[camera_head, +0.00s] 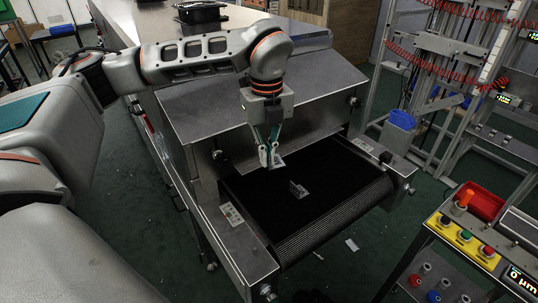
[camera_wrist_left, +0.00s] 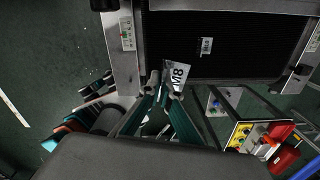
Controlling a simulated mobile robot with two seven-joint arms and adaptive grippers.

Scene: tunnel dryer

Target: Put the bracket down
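A small pale metal bracket (camera_head: 279,161) sits at the fingertips of my left gripper (camera_head: 268,158), above the dark conveyor belt (camera_head: 255,200). A gap below the held bracket and the belt is hard to judge. A second small bracket (camera_head: 298,190) rests on the belt, apart from the gripper; it also shows in the left wrist view (camera_wrist_left: 207,46). My right gripper is not in view.
The dryer's sloped metal hood (camera_head: 215,97) stands close behind the gripper. Metal side rails (camera_head: 238,232) flank the belt. A button panel (camera_head: 467,240) and red bin (camera_head: 482,203) stand at the right. The belt around the second bracket is bare.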

